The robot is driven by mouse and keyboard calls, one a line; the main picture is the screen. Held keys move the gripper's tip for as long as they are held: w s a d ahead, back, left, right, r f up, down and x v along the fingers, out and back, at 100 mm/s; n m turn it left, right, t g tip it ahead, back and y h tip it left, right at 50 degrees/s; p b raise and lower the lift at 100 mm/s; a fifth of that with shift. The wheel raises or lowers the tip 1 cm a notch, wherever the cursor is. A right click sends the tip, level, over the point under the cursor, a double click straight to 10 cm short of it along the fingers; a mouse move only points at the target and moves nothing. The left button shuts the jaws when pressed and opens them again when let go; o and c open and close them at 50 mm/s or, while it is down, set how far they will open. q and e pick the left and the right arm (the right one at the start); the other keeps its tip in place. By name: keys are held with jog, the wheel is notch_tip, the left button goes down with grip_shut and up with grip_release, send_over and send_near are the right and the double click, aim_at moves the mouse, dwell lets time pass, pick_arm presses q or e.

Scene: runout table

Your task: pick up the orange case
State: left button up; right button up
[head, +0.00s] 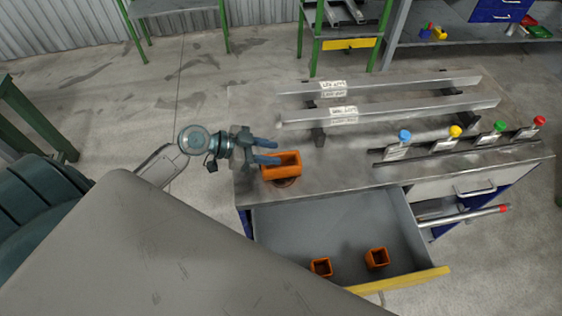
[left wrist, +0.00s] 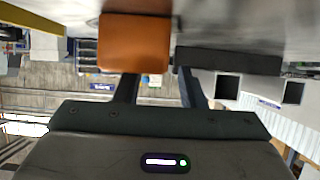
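The orange case (head: 287,173) is an open-topped box near the left front of the grey table, above a dark round patch. My left gripper (head: 279,152) comes in from the left, its two blue-grey fingers apart. The nearer finger overlaps the back left part of the case; the other is beyond its back side. In the left wrist view, the case (left wrist: 135,42) hides one fingertip, and the other finger stands beside it with a gap. I cannot tell whether a finger touches the case. My right gripper is not in view.
An open drawer (head: 330,222) below the table's front holds two small orange boxes (head: 377,258) (head: 321,267). Long metal rails (head: 410,107) lie behind the case. A rack with coloured knobs (head: 455,131) stands to the right. The table between case and rack is clear.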

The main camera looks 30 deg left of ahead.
aim_at(275, 154)
pick_arm(q)
jog(key=shift+p+x, duration=0.7)
jog(key=shift+x, duration=0.95)
jog(key=shift+f, duration=0.1)
jog(key=shift+s, duration=0.1)
jog(key=shift+c, duration=0.3)
grip_shut()
